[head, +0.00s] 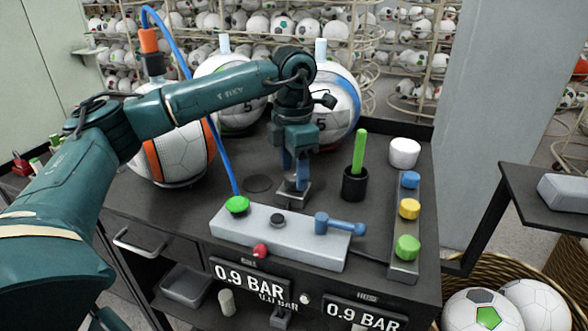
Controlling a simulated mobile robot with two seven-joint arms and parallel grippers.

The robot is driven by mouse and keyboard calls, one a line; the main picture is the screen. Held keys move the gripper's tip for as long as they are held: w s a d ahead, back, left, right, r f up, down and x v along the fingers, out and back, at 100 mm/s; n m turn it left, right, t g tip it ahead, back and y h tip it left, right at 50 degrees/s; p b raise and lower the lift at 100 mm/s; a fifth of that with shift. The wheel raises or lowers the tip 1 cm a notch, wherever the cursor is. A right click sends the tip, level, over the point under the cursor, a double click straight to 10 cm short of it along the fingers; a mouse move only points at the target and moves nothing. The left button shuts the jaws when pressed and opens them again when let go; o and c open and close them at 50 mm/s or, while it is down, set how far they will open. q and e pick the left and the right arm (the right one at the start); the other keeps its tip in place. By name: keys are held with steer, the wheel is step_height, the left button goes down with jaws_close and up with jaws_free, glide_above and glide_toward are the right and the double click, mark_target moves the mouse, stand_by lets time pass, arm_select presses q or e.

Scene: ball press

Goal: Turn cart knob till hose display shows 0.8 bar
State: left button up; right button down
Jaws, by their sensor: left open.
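The hose display (361,315) on the cart front reads 0.9 BAR. A grey control block (285,246) on the cart top carries a green round part (236,205), a small dark knob (278,220), a red knob (260,251) and a blue T-shaped handle (338,225). I cannot tell which is the cart knob. My left gripper (294,190) is open, pointing down just behind the block, with nothing seen between its fingers. My right gripper is not in view.
Another display (248,281) reads 0.9 BAR, with 0.0 BAR partly hidden below. Balls (185,156) stand behind my arm. A blue hose (212,120) runs down to the block. A black cup (355,184) with a green stick and a strip with coloured knobs (409,209) stand right.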

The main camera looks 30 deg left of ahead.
arm_select(q)
steer(key=shift+f, duration=0.6)
steer(key=c, duration=1)
steer(key=shift+n, duration=2.9)
